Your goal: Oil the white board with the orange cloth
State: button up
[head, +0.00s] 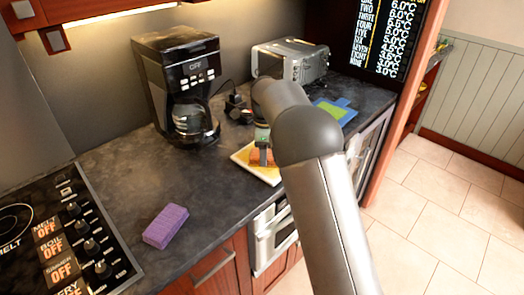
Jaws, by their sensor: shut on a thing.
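The white board (241,155) lies on the dark countertop near its front edge, with a yellowish patch over much of its top. My gripper (262,158) is above the board, shut on the orange cloth (255,157). The cloth shows as a small orange-brown piece at the fingers. It is at or just above the board's surface; I cannot tell whether it touches. My arm hides the board's right part.
A black coffee maker (165,65) stands behind and left of the board. A toaster (290,62) is at the back, with a blue and green board (335,110) to the right. A purple sponge (166,226) lies front left, beside the stove (70,240). The counter between is clear.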

jog(key=shift+w+d+p, duration=1.05)
jog(key=shift+w+p, duration=0.05)
jog(key=shift+w, duration=0.15)
jog(key=shift+w+d+p, duration=1.05)
jog(key=shift+w+p, duration=0.05)
jog(key=shift+w, duration=0.15)
jog(key=shift+w+d+r+p, duration=0.1)
jog(key=shift+w+d+p, duration=0.9)
jog(key=shift+w+p, duration=0.35)
jog(key=shift+w+d+p, duration=1.05)
jog(key=shift+w+p, duration=0.2)
jog(key=shift+p, duration=0.15)
jog(key=shift+s+d+f+b, duration=0.3)
jog(key=shift+s+d+b, duration=0.2)
jog(key=shift+d+b, duration=0.15)
jog(key=shift+s+d+r+b, duration=0.1)
jog(key=shift+s+d+b, duration=0.3)
jog(key=shift+s+d, duration=0.1)
jog(key=shift+s+a+r+b, duration=0.1)
jog(key=shift+s+a+b, duration=0.6)
jog(key=shift+s, duration=0.25)
